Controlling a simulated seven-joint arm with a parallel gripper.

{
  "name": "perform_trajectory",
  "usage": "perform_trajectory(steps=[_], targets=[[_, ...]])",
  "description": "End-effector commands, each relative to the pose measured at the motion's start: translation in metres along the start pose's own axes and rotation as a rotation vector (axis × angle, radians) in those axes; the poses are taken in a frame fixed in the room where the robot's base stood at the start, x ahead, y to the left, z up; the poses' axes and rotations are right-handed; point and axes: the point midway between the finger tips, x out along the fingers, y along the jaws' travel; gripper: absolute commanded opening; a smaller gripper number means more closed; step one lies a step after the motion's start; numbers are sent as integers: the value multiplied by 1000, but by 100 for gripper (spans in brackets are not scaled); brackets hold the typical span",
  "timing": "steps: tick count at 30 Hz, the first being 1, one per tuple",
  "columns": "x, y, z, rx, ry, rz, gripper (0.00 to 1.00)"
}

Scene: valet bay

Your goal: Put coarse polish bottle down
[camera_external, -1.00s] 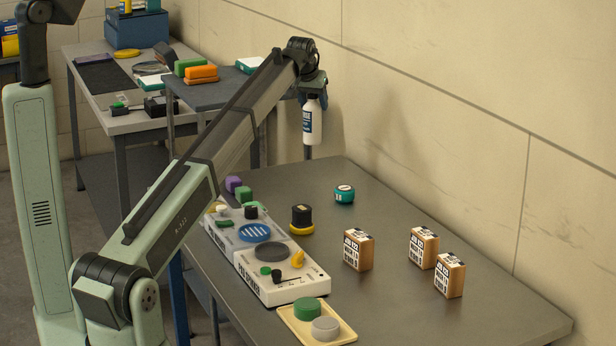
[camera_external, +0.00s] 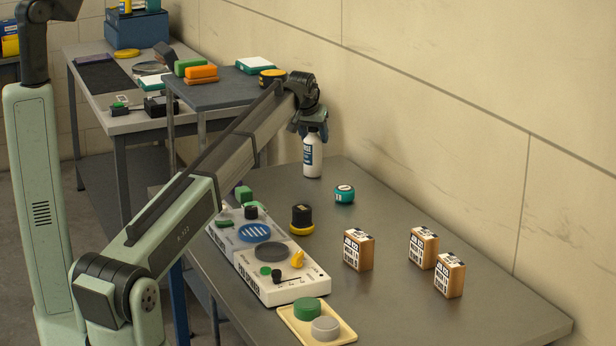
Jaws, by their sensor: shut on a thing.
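The coarse polish bottle (camera_external: 312,160) is white with a dark blue label. It is upright over the far end of the grey table (camera_external: 400,295), near the wall. Its base appears at or very close to the tabletop; I cannot tell for certain whether it touches. My gripper (camera_external: 313,130) points down and is shut on the bottle's top. The fingertips are small and partly hidden by the wrist.
A teal round tin (camera_external: 344,194) and a black-and-yellow piece (camera_external: 302,220) stand nearest the bottle. Boxes (camera_external: 358,250) stand to the right. A white pad station (camera_external: 268,255) lines the left edge, with a yellow tray (camera_external: 318,322) in front.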

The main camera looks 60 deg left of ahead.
Motion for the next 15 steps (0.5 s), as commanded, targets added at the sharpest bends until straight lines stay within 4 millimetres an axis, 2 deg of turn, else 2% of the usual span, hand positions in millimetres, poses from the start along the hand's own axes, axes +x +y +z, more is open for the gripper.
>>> perform_trajectory(steps=[9,10,15], targets=[[1,0,0,0,1,0,0],[2,0,1,0,1,0,56],[2,0,1,0,1,0,72]])
